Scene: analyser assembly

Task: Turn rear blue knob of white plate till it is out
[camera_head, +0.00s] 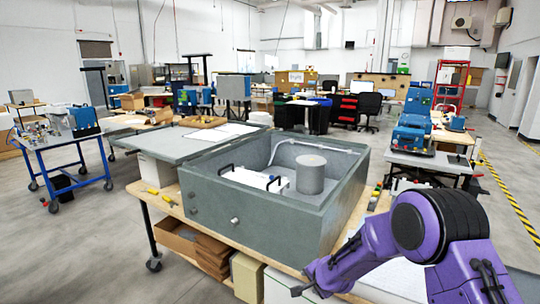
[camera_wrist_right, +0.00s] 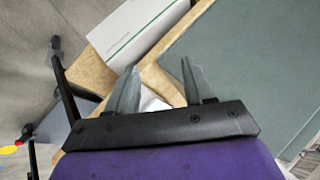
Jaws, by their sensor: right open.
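The white plate (camera_head: 250,179) lies inside the open grey box (camera_head: 209,208) and has a black handle at each end. A small blue knob (camera_head: 273,177) shows near the plate's right end; it is too small to tell how far it is turned. Any other knob cannot be made out. My right gripper (camera_head: 304,288) is low in front of the box, outside it and away from the plate. In the right wrist view its two grey fingers (camera_wrist_right: 158,88) are apart with nothing held between them. My left gripper is not in view.
A grey cylinder (camera_head: 311,175) stands inside the box, right of the plate. The box's lid (camera_head: 185,146) is open toward the back left. The box rests on a wooden-topped table (camera_head: 160,202), with cardboard (camera_head: 213,250) below. In the right wrist view, a white carton (camera_wrist_right: 130,30) lies beyond the fingers.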

